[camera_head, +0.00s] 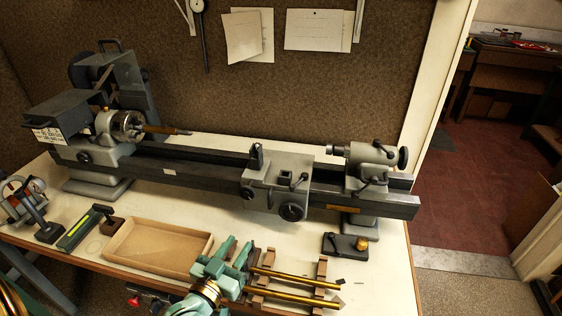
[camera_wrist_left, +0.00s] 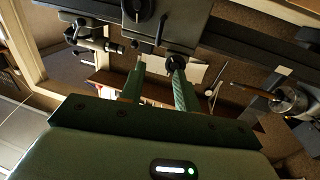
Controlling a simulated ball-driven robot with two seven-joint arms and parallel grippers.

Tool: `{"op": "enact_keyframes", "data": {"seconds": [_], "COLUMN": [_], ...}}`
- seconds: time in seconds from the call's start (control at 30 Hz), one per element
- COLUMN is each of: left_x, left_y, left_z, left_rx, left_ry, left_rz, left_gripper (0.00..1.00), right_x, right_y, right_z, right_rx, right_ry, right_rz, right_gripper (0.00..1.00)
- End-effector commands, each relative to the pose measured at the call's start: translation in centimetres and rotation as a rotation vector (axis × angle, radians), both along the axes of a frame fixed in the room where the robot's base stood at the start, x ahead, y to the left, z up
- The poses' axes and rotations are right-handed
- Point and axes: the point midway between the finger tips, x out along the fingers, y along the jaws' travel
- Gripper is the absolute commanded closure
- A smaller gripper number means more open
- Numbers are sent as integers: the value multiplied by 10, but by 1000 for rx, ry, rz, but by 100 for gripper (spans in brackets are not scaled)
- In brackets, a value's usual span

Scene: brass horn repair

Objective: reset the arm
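My left gripper (camera_head: 237,247) is teal and comes in from the bottom edge in the head view. It is over the front of the bench, between a shallow wooden tray (camera_head: 150,246) and two brass tubes (camera_head: 300,278) on wooden rests. In the left wrist view its two fingers (camera_wrist_left: 158,78) stand apart with nothing between them, so it is open and empty. The lathe's grey carriage (camera_head: 276,183) is beyond the fingertips and also shows at the top of the left wrist view (camera_wrist_left: 160,22). My right gripper is not in view.
A grey lathe (camera_head: 200,170) spans the bench (camera_head: 385,270), with chuck (camera_head: 127,125) at left and tailstock (camera_head: 370,163) at right. A small black block with a brass knob (camera_head: 345,246) sits at front right. The wooden tray looks empty. Small tools crowd the front left.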

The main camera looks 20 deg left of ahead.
Motion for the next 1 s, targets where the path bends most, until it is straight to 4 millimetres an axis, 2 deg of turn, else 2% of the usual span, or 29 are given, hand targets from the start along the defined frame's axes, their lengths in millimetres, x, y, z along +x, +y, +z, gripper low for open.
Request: {"op": "enact_keyframes", "data": {"seconds": [0.17, 0.27, 0.4, 0.5, 0.77, 1.0], "left_x": [0, -1, -15, -34, -82, -123], "left_y": [-2, -13, -38, -44, -25, 1], "left_z": [-1, -4, -14, -19, -13, 7], "left_rx": [9, 60, 236, 391, 659, 828], "left_ry": [12, 81, 300, 483, 802, 1011], "left_rz": [-7, -44, -131, -163, -134, -57], "left_gripper": [68, 68, 68, 68, 68, 68], "right_x": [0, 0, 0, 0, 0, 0], "right_y": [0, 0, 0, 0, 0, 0], "right_z": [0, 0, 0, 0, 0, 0], "right_rx": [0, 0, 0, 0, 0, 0], "right_ry": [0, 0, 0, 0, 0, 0], "right_rz": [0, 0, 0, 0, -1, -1], "right_gripper": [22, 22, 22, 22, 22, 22]}}
